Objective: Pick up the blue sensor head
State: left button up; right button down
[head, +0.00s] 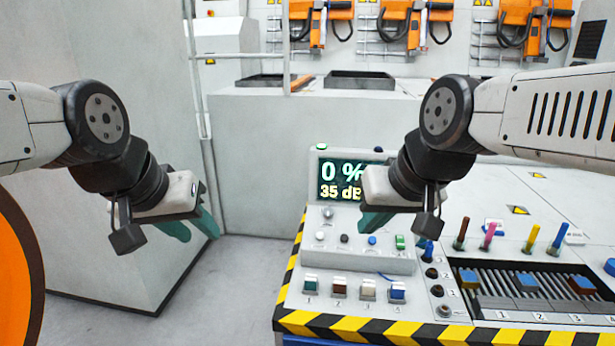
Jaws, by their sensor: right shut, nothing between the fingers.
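A small block with a blue top (397,291) stands at the right end of a front row on the console; I take it to be the blue sensor head. Similar blocks with green, brown and white tops stand to its left. My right gripper (371,222) is shut and empty, in front of the console's display and well above the row. My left gripper (196,228) is open and empty, over the floor left of the console, its teal fingers apart.
The console has a lit display (345,180), knobs and a black-yellow striped edge (360,328). To the right, a slatted tray (510,290) holds several coloured blocks, with upright coloured sticks behind. A grey cabinet (110,220) stands at left, with clear floor (225,290) beside it.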

aim_at(397, 290)
jog(key=z, duration=1.5)
